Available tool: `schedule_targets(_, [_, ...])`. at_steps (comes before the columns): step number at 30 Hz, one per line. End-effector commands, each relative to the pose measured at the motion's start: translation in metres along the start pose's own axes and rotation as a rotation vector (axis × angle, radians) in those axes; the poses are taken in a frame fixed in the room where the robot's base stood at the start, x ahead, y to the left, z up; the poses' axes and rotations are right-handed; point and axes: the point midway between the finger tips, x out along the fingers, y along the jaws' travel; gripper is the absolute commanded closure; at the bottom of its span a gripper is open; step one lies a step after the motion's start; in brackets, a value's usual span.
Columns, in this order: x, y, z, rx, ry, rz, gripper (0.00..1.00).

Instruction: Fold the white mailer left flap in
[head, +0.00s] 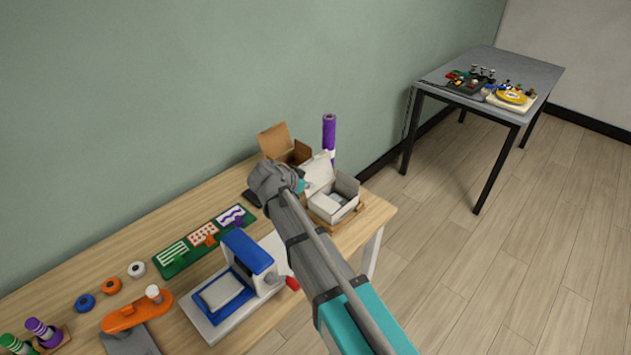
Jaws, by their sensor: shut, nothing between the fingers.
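The white mailer (322,211) is an open white box at the right end of the wooden workbench. A white panel (317,172) stands up at its back left, and another upright panel (347,186) shows on its right. Something greyish lies inside. My gripper (301,185) is at the left side of the mailer, close to the back-left panel. It is shut and holds nothing. My wrist covers most of the fingers and part of the mailer's left side, so I cannot tell whether they touch the left flap.
An open brown cardboard box (274,139) and a purple roll (329,132) stand behind the mailer. A blue-and-white machine (248,252) and a green board (178,262) are to the left. The floor to the right is clear, up to a grey table (490,65).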

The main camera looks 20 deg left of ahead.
Motion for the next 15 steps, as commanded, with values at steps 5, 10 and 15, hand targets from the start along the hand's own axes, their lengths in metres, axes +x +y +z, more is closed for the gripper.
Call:
schedule_targets(5, [-0.0120, 0.0003, -0.0010, 0.000, 0.000, 0.000, 1.00])
schedule_targets(10, [-0.0139, 0.0003, -0.0004, 0.000, 0.000, 0.001, 1.00])
schedule_targets(15, [-0.0133, 0.0004, -0.0004, 0.000, 0.000, 0.001, 1.00])
